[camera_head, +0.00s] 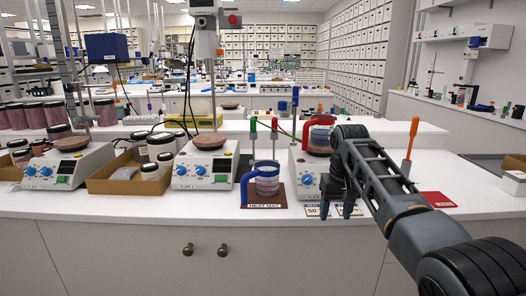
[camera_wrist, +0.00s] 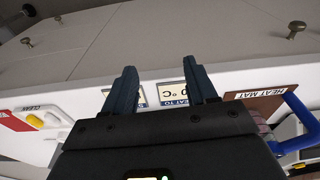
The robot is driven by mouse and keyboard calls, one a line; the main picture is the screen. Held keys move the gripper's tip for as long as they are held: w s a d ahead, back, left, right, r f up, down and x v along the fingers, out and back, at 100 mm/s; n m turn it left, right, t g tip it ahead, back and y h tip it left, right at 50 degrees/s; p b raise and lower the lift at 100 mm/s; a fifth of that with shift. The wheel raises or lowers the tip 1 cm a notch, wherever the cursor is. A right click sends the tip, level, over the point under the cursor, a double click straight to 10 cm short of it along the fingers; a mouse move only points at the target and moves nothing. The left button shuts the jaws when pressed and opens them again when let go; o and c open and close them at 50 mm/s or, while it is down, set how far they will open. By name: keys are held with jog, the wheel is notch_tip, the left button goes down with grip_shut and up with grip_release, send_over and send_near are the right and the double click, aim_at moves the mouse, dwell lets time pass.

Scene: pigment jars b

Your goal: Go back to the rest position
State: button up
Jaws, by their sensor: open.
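My gripper (camera_head: 338,196) hangs over the front edge of the white bench, in front of the right hotplate. Its two dark fingers (camera_wrist: 164,88) stand apart with nothing between them in the wrist view. Small cards (camera_head: 318,211) lie on the bench below the fingers, and one also shows in the wrist view (camera_wrist: 172,94). A jar with a blue handle (camera_head: 267,180) stands on the brown heat mat (camera_head: 264,205), left of my gripper. A jar with a red holder (camera_head: 320,138) sits on the right hotplate (camera_head: 306,175), partly hidden behind my arm.
The middle hotplate (camera_head: 206,165) and a cardboard tray (camera_head: 128,184) with jars stand to the left. An orange-handled tool (camera_head: 411,138) stands upright right of my arm, near a red card (camera_head: 438,199). The cabinet front (camera_head: 120,255) is below the bench edge.

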jog(key=s+a+f+t, duration=0.1)
jog(key=s+f, duration=0.3)
jog(key=f, duration=0.4)
jog(key=s+a+f+t+y, duration=0.1)
jog(key=s+f, duration=0.2)
jog(key=f, duration=0.4)
jog(key=s+a+f+t, duration=0.15)
jog(key=s+f, duration=0.25)
jog(key=f, duration=0.4)
jog(key=s+f+t, duration=0.1)
jog(key=s+f, duration=0.2)
jog(key=s, duration=0.6)
jog(key=s+f+t, duration=0.2)
jog(key=s+f, duration=0.2)
jog(key=s, duration=0.4)
jog(key=s+d+r+m+t, duration=0.15)
jog(key=s+r, duration=0.25)
jog(key=s, duration=0.7)
jog(key=s+d+r+n+t, duration=0.1)
jog(key=s+r+t, duration=0.15)
jog(key=s, duration=0.75)
jog(key=s+d+r+t, duration=0.1)
jog(key=s+r, duration=0.6)
jog(key=r, duration=0.4)
jog(key=s+d+r+t+h, duration=0.1)
jog(key=s+d+r+t, duration=0.1)
jog(key=s+r, duration=0.5)
notch_tip(320, 180, up, 4)
jog(key=shift+w+d, duration=0.1)
